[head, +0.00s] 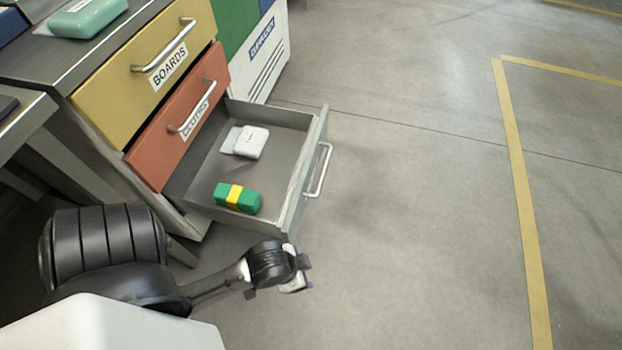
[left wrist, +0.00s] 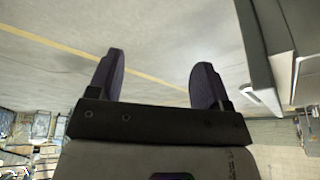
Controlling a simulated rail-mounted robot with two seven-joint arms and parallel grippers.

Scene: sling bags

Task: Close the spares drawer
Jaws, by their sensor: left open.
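The grey bottom drawer (head: 280,120) is pulled far out of the cabinet, and its front label is not visible. Its silver handle (head: 319,170) is on the outer face, toward the open floor. A white box (head: 250,142) and a green box with a yellow band (head: 237,198) lie inside. My left gripper (head: 300,276) is low, just in front of the drawer's near front corner and apart from the handle. In the left wrist view its two fingers (left wrist: 157,78) are spread and empty, with grey drawer or cabinet panels to the right. My right gripper is not in view.
Above it, the yellow BOARDS drawer (head: 120,85) and red drawer (head: 165,150) are shut. A teal case (head: 88,16) sits on the cabinet top. A bin with blue label (head: 255,60) stands behind. The floor (head: 430,200) to the right is clear, marked with yellow tape (head: 518,180).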

